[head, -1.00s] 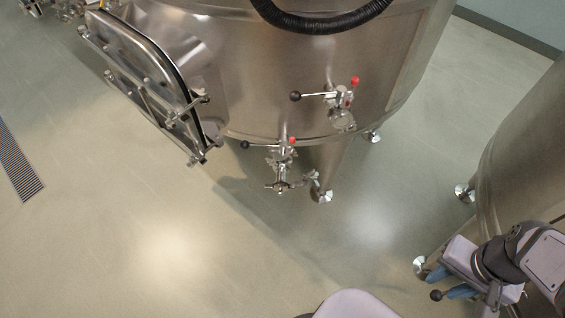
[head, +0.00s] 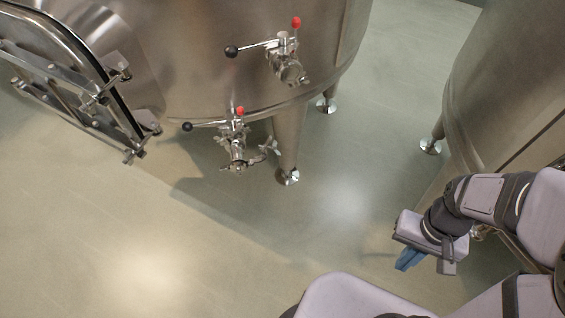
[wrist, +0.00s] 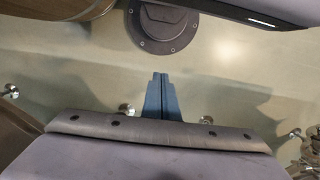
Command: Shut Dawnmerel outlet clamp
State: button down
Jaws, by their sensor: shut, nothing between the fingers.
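A large steel vat (head: 215,60) fills the top of the head view; no name label is readable, so I cannot tell if it is Dawnmerel. A lower outlet valve (head: 236,150) sits under its rim, with a black-knobbed lever, a red knob and a small side fitting that may be the clamp (head: 265,151). An upper valve (head: 284,60) has a similar lever and red knob. My gripper (head: 405,262) is at the lower right, well apart from both valves. In the wrist view its blue fingers (wrist: 160,95) are together and empty, above the floor.
An open hatch door (head: 75,85) juts from the vat at the left. A second steel vat (head: 500,85) stands at the right, close to my arm. Vat feet (head: 288,177) stand on the floor. The floor (head: 200,250) between my gripper and the valves is clear.

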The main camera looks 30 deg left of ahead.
notch_tip(320, 180, down, 26)
jog(key=d+n+g+h+b, duration=0.1)
jog(key=d+n+h+b, duration=0.1)
jog(key=b, duration=1.5)
jog(key=w+a+f+n+t+y+b, duration=0.1)
jog(key=w+a+f+t+b, duration=0.15)
jog(key=w+f, duration=0.35)
jog(key=w+a+f+n+t+y+b, duration=0.1)
jog(key=w+a+f+t+b, duration=0.1)
jog(key=w+f+b, duration=0.35)
jog(key=w+a+r+m+t+y+p, duration=0.1)
jog(key=w+a+r+t+y, duration=0.1)
jog(key=w+a+r+y, duration=0.45)
jog(key=w+a+r+m+t+y+p, duration=0.1)
jog(key=w+a+r+t+y, duration=0.25)
jog(key=a, duration=0.65)
jog(key=s+a+r+m+g+y, duration=0.1)
jog(key=s+a+r+m+y, duration=0.1)
jog(key=r, duration=0.5)
jog(key=s+a+r+m+g+y, duration=0.1)
jog(key=s+a+r+m+y, duration=0.1)
jog(key=r+y, duration=0.3)
jog(key=s+a+r+m+g+y, duration=0.1)
jog(key=r+m+y, duration=0.3)
jog(key=r, duration=0.6)
jog(key=shift+s+a+r+m, duration=0.2)
jog(key=shift+s+a+m, duration=0.1)
jog(key=shift+s+a, duration=0.45)
